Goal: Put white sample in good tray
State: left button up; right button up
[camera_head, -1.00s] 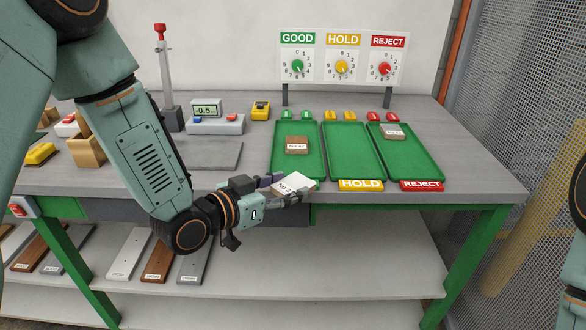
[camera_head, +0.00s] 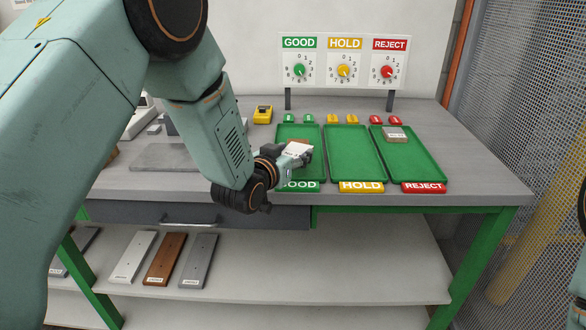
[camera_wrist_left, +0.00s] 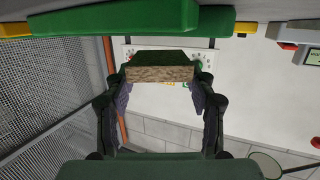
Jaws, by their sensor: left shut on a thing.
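The white sample (camera_head: 298,147) is held in my left gripper (camera_head: 301,156), above the front half of the good tray (camera_head: 315,172). In the left wrist view the sample (camera_wrist_left: 160,73) sits between the two fingers, its near edge speckled brown and its upper face dark green. The good tray is a green tray behind the GOOD label (camera_head: 300,186), which my gripper partly covers. A brown sample in that tray is mostly hidden behind the gripper and the held sample. My right gripper is out of view.
The hold tray (camera_head: 352,165) is empty, just right of the good tray. The reject tray (camera_head: 425,168) holds a grey sample (camera_head: 394,134) at its back. A dial board (camera_head: 343,62) stands behind the trays. A yellow device (camera_head: 263,114) stands left of them.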

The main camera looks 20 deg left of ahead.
aim_at(294, 175)
pick_arm(q)
notch_tip(294, 175, down, 3)
jog(key=shift+d+f+b, duration=0.1)
jog(key=shift+d+b, duration=0.05)
jog(key=shift+b, duration=0.15)
jog(key=shift+d+f, duration=0.15)
jog(key=shift+d, duration=0.05)
jog(key=shift+a+f, duration=0.1)
jog(key=shift+a, duration=0.25)
jog(key=o, duration=1.1)
jog(key=shift+d, duration=0.3)
jog(key=shift+o, duration=0.2)
jog(key=shift+a, duration=0.2)
jog(key=p+v, duration=0.1)
jog(key=v, duration=1.1)
jog(key=shift+d, duration=0.1)
